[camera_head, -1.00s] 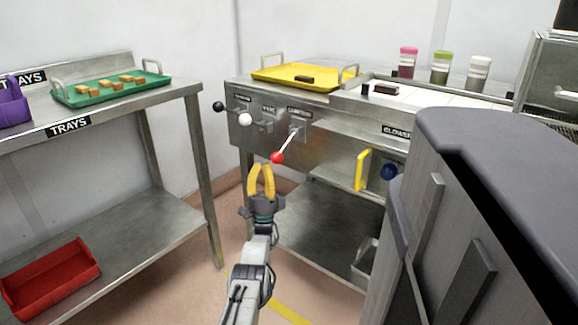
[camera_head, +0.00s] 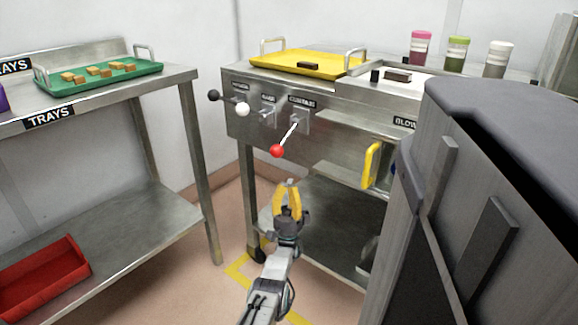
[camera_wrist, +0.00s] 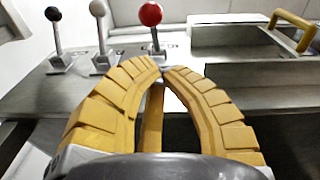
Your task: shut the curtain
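Three levers stick out of the steel machine's front: one with a black knob (camera_head: 214,95), one with a white knob (camera_head: 242,109) and one with a red knob (camera_head: 277,151). The red lever slants down to the left from its plate, under a label too blurred to read surely. My gripper (camera_head: 288,184) is below the red knob, apart from it. Its yellow fingertips meet with nothing between them. In the wrist view the red knob (camera_wrist: 151,14) shows just beyond the fingertips. I cannot make out a curtain.
A yellow handle (camera_head: 371,165) juts from the machine front at right. A large grey body fills the right foreground. The yellow tray (camera_head: 325,66) lies on the machine. A tray table with a green tray (camera_head: 140,71) and red bin (camera_head: 75,262) stands left.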

